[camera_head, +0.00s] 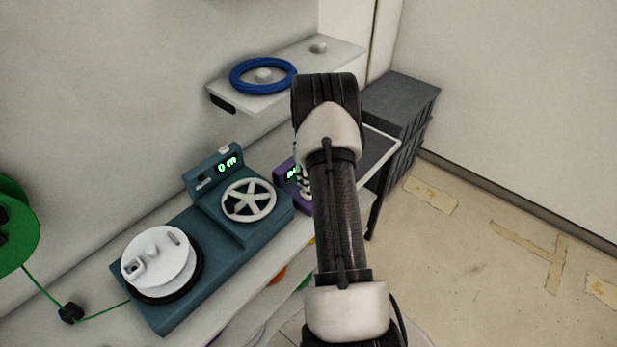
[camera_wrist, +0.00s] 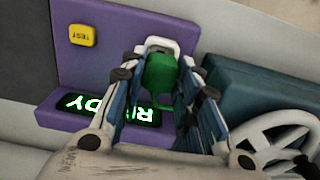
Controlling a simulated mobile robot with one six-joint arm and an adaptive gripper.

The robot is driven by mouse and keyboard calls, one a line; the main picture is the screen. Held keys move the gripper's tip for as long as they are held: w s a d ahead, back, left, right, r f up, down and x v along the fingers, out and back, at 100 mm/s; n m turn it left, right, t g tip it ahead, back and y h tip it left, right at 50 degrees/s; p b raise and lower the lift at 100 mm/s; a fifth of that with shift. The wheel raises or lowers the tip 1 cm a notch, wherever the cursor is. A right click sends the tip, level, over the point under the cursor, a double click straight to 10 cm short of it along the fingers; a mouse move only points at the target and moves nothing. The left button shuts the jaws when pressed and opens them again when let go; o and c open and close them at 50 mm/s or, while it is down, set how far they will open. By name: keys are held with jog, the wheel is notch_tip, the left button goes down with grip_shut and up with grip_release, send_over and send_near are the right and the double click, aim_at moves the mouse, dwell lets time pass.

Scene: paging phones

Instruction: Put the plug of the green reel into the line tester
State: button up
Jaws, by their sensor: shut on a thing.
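My gripper (camera_wrist: 158,72) is shut on the green plug (camera_wrist: 160,72), which sits between its two fingers in the wrist view. The purple line tester (camera_wrist: 100,60) is right behind the plug, with a yellow TEST button (camera_wrist: 82,36) and a lit display (camera_wrist: 90,103) that seems to read READY, partly covered by a finger. A pale part shows at the plug's far end. I cannot tell whether the plug is in a socket. In the head view my arm hides most of the tester (camera_head: 287,181). The green reel (camera_head: 15,225) hangs at the left edge.
A teal winding machine (camera_head: 178,315) with a white disc (camera_head: 160,262) and a spoked wheel (camera_head: 249,200) stands left of the tester. A green cord runs from the reel past a black block (camera_head: 71,313). A shelf (camera_head: 345,52) above holds a blue ring (camera_head: 238,88).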

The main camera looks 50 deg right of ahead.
jog(key=shift+f+b, duration=0.7)
jog(key=shift+f, duration=0.35)
dwell(0.4)
jog(key=o, duration=1)
jog(key=shift+o, duration=0.3)
jog(key=o, duration=0.3)
jog(key=shift+o, duration=0.2)
jog(key=shift+r, duration=0.1)
jog(key=shift+r+p, duration=2.6)
jog(key=shift+r, duration=1.85)
